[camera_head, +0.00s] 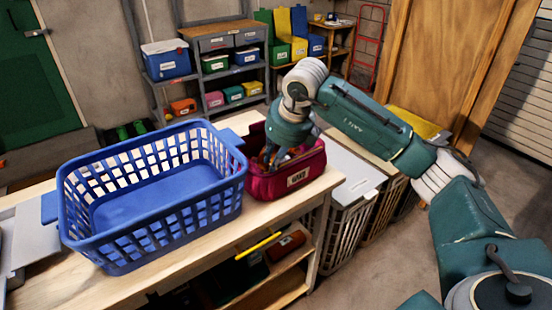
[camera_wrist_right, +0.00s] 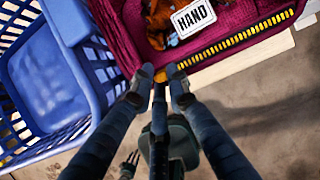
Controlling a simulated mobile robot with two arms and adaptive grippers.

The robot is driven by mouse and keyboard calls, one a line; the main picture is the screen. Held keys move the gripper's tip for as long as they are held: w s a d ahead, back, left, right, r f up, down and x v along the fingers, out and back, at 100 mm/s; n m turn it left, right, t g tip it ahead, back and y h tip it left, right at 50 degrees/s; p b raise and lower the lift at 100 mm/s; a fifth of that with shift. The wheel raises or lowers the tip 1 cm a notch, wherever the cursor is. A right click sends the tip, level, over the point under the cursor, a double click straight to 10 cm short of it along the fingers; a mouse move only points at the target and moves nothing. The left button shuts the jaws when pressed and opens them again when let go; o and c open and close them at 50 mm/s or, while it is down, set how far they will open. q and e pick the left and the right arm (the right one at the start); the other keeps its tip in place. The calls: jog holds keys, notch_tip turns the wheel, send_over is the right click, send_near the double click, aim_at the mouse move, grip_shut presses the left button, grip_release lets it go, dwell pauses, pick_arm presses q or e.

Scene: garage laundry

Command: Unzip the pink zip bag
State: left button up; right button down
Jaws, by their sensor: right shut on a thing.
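The pink zip bag (camera_head: 281,184) stands on the wooden workbench, right of the blue basket, with a white label on its front. In the right wrist view the bag (camera_wrist_right: 232,38) shows a white "HAND" label and a row of yellow zip teeth (camera_wrist_right: 240,38) along its edge. Orange and dark contents show within it. My right gripper (camera_head: 268,158) reaches down at the bag's left part. In the wrist view its fingertips (camera_wrist_right: 161,76) are closed around a small orange-yellow zip pull (camera_wrist_right: 171,71) at the left end of the visible teeth. My left gripper is out of view.
The blue laundry basket (camera_head: 113,253) stands close on the bag's left. The workbench (camera_head: 190,271) ends just right of the bag. A lidded hamper (camera_head: 345,225) stands beyond that end. A yellow stick-like thing (camera_head: 258,246) shows below the bench's front edge. Shelves with bins stand behind.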

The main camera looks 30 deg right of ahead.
jog(key=c, duration=1.8)
grip_release()
jog(key=shift+o, duration=0.2)
jog(key=v, duration=1.2)
jog(key=shift+a+r, duration=0.1)
jog(key=shift+r, duration=0.05)
